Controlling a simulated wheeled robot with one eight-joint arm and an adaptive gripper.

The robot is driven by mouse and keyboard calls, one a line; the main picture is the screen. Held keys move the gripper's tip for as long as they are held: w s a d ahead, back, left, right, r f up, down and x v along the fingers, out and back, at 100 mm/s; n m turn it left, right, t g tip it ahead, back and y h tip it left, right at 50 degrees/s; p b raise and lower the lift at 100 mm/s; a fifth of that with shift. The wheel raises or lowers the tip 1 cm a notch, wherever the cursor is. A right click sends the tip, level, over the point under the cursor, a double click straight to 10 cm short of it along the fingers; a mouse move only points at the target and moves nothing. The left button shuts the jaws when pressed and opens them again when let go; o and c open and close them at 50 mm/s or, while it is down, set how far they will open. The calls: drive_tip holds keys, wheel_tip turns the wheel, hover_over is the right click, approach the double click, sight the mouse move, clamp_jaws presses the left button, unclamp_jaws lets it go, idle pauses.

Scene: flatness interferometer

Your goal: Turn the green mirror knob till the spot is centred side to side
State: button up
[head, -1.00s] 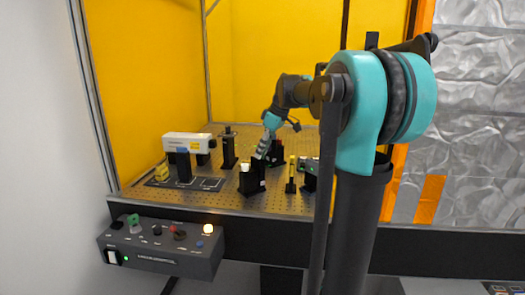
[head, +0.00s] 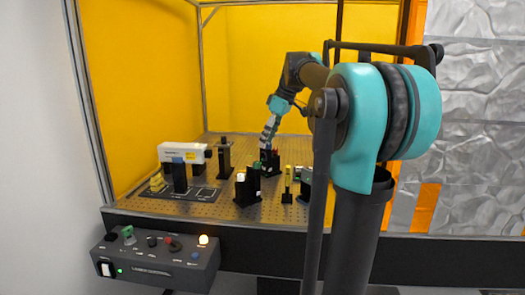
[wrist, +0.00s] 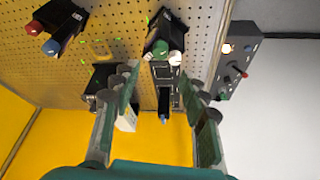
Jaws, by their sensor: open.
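The green knob (wrist: 160,47) sits beside a white knob (wrist: 175,57) on a black mirror mount (wrist: 163,28) in the wrist view. In the head view the mount (head: 247,185) stands mid-board, its white knob (head: 240,177) visible. My gripper (wrist: 161,84) is open and empty. Its fingers spread either side of the mount's line in the picture, and the knobs show beyond the fingertips, apart from them. In the head view my gripper (head: 267,144) is above and just behind the mount. I cannot make out the spot or its position.
Another mount has a red knob (wrist: 33,28) and a blue knob (wrist: 50,47). A white laser box (head: 183,153) stands left on the perforated board (head: 215,209). A control box (head: 158,262) with a lit orange lamp hangs at the front. Yellow panels close the back.

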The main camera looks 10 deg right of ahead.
drive_tip(key=shift+v, duration=1.25)
wheel_tip(320, 180, up, 11)
idle(0.3)
idle(1.2)
